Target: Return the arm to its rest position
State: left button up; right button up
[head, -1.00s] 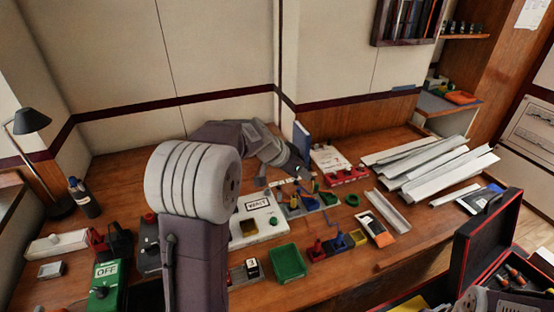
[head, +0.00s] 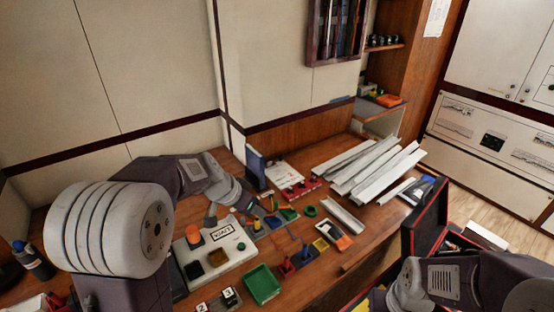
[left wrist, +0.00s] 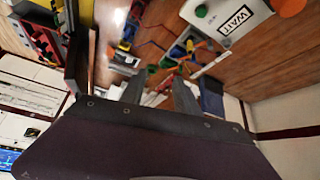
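My left arm comes in from the left in the head view and reaches over the wooden desk (head: 345,262). Its gripper (head: 268,214) is above the small coloured parts beside the white labelled box (head: 222,256). In the left wrist view the two fingers of the gripper (left wrist: 159,97) stand apart, with nothing visible between them but the blurred desk further off. My right arm shows at the lower right of the head view, over the open case. Its gripper is out of sight.
A green tray (head: 262,284) is near the desk's front edge. White trunking strips (head: 370,165) lie at the back right. An open black case with red edging (head: 412,232) stands at the right, close to my right arm. A dark bottle (head: 32,262) stands far left.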

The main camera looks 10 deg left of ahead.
pick_arm(q)
jog(key=s+f+n+g+y, duration=0.1)
jog(key=s+f+n+g, duration=0.1)
jog(key=s+f, duration=0.3)
jog(key=s+f+n+g+y, duration=0.1)
jog(key=s+f, duration=0.4)
jog(key=s, duration=0.9)
jog(key=n+g, duration=0.1)
jog(key=n, duration=0.1)
jog(key=shift+f+n+g+y, duration=0.3)
jog(key=shift+f+y, duration=0.1)
